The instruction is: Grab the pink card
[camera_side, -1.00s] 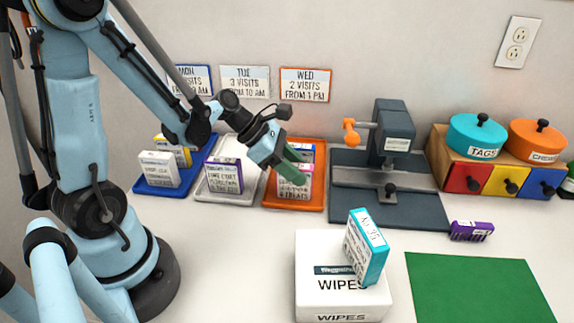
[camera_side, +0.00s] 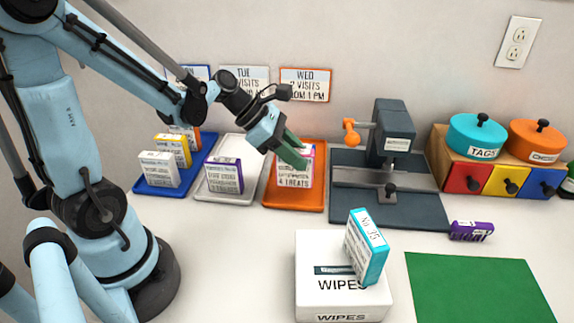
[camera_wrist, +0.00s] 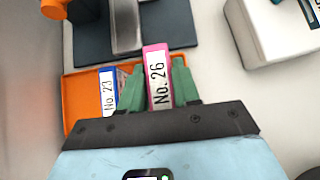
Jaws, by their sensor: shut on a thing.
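The pink card (camera_side: 296,168) is a small upright box with a white printed label. My gripper (camera_side: 293,152) has its green fingers closed around its upper part. In the wrist view the pink card (camera_wrist: 157,62) shows the label "No. 26" and stands between the two fingers (camera_wrist: 157,82). It is over the orange tray (camera_side: 290,205), seemingly slightly raised from its floor. A blue card (camera_wrist: 108,92) labelled "No. 23" stands in the tray beside it in the wrist view; in the side view the pink card and my gripper hide it.
The white tray (camera_side: 216,197) and blue tray (camera_side: 148,190) stand to the left with other cards. A dark press (camera_side: 390,150) is close on the right. A WIPES box (camera_side: 315,250) with a teal card (camera_side: 367,247) and a green mat (camera_side: 480,290) lie in front.

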